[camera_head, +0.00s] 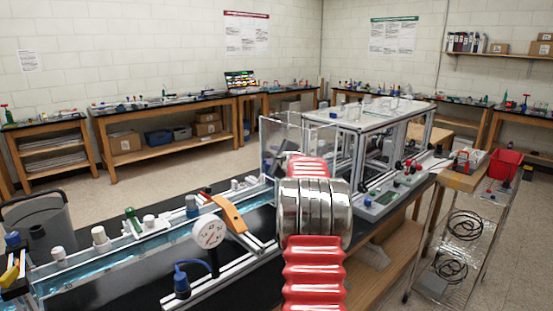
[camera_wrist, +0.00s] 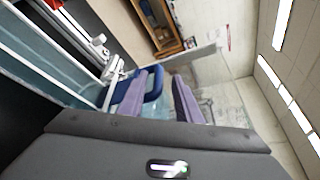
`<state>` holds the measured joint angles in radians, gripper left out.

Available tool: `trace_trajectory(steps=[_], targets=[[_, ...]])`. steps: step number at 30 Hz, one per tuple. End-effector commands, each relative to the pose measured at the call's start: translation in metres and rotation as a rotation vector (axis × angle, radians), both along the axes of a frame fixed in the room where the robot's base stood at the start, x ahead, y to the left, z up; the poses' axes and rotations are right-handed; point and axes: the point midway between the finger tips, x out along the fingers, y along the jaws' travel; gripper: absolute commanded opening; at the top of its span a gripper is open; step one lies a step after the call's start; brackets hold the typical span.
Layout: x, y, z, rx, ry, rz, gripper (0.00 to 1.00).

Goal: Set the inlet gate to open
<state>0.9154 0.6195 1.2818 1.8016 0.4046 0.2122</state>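In the wrist view my gripper (camera_wrist: 160,94) shows two purple fingers standing apart, with a gap between them. A blue curved part (camera_wrist: 153,84) shows beside and behind the left finger and reaches into the gap; I cannot tell whether it touches. Clear panels (camera_wrist: 222,85) stand beyond the fingers. In the head view a clear-walled tank (camera_head: 285,138) stands at the upstream end of a water channel (camera_head: 120,258). My red and chrome arm covers part of it and hides my gripper there. I cannot make out the inlet gate or its setting for certain.
A round dial gauge (camera_head: 209,231) and an orange lever-like part (camera_head: 229,212) sit beside the channel. A framed bench rig (camera_head: 365,122) with a control panel (camera_head: 388,201) stands to the right. A wire cart (camera_head: 455,235) and a grey bin (camera_head: 42,218) flank the bench.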

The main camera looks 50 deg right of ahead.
Motion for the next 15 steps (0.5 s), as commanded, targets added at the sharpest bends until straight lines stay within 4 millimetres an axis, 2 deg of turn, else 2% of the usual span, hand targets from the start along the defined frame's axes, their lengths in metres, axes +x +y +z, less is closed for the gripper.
trace_trajectory(steps=[8,15], targets=[[-0.019,0.011,0.006,0.000,-0.002,0.000,0.31],[-0.043,0.025,0.012,-0.001,-0.001,-0.001,0.31]])
